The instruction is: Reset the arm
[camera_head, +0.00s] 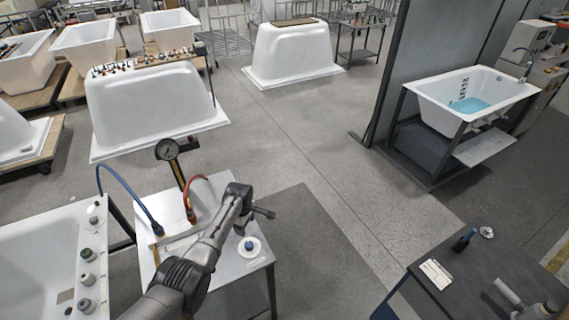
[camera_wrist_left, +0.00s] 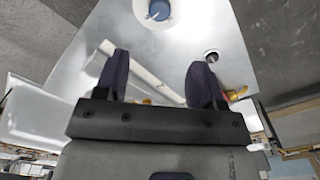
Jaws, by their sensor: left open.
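My left arm comes in from the bottom of the head view and reaches over a white-topped table (camera_head: 215,262). Its gripper (camera_head: 266,213) is at the table's right side, above the surface. In the left wrist view the two dark fingers of this gripper (camera_wrist_left: 160,82) stand well apart with nothing between them. The table top also shows behind them (camera_wrist_left: 185,45). A round white piece with a blue centre (camera_head: 249,246) lies on the table near the gripper; it is also at the top of the wrist view (camera_wrist_left: 157,12). My right gripper is not seen.
A tub shell (camera_head: 40,245) with fittings stands left. A dark table (camera_head: 455,285) stands lower right. Open floor (camera_head: 330,170) lies beyond.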

